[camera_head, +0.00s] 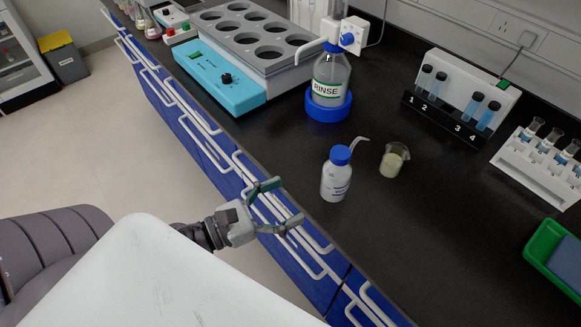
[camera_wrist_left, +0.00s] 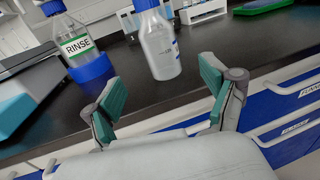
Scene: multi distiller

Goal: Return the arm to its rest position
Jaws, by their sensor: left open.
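My left gripper (camera_head: 279,206) is open and empty, in front of the bench's blue drawers and near the bench edge. In the left wrist view its two green-padded fingers (camera_wrist_left: 162,98) are spread apart with nothing between them. Beyond them a white wash bottle (camera_wrist_left: 157,45) with a blue cap stands upright on the black bench. In the head view the wash bottle (camera_head: 337,175) stands to the right of the gripper, apart from it. My right gripper is not in view.
A small beaker (camera_head: 394,159) stands beside the wash bottle. The RINSE bottle (camera_head: 329,80), a teal heating block (camera_head: 222,78), tube racks (camera_head: 460,95) and a green tray (camera_head: 545,244) are on the bench. Drawer handles (camera_head: 207,150) stick out along its front. The floor (camera_head: 130,150) at left is clear.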

